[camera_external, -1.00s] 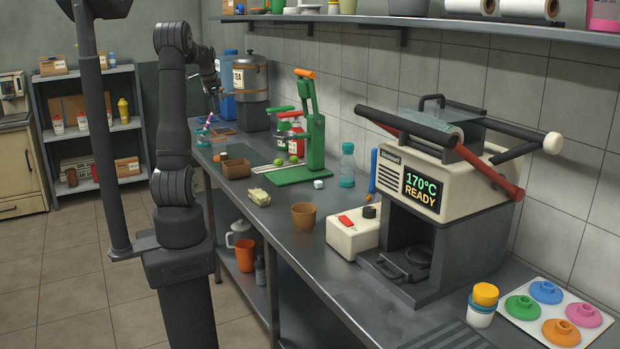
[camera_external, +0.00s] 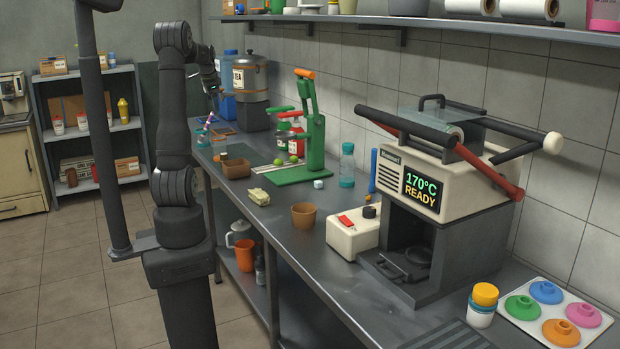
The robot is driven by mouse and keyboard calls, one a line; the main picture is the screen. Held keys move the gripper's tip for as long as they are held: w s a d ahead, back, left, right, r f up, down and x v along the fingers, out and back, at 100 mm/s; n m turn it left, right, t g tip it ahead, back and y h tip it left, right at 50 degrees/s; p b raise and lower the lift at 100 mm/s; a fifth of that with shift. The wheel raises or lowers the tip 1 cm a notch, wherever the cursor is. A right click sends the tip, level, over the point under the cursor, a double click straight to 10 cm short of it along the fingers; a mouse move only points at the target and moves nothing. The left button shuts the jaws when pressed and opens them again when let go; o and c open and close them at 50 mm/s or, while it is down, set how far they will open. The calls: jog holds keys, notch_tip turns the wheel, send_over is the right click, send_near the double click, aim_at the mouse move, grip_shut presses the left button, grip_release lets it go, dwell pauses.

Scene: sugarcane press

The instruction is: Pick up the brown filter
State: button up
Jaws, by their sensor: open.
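I cannot tell for sure which thing is the brown filter. A round brown cup-like piece (camera_external: 303,216) stands upright on the metal counter, left of the cream box. A brown open square container (camera_external: 236,168) sits farther back on the counter, with a small brown piece (camera_external: 223,156) beside it. My gripper (camera_external: 214,97) is small in the picture, above the far left end of the counter, behind my upright arm. It is open, and no object shows between its jaws. It is apart from all these brown things.
The green hand press (camera_external: 312,130), a bottle (camera_external: 347,165) and sauce bottles stand along the wall side. A tea urn (camera_external: 250,78) and blue container stand at the far end. The cream sealing machine (camera_external: 440,190) fills the right. The front counter (camera_external: 310,268) is clear.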

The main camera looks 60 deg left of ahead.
jog(key=c, duration=0.3)
jog(key=n+t+h, duration=0.2)
jog(key=n, duration=0.3)
send_near(225, 159)
jog(key=x, duration=0.3)
jog(key=a+x, duration=0.1)
jog(key=x, duration=0.7)
jog(key=shift+w+a, duration=0.15)
jog(key=shift+a, duration=0.3)
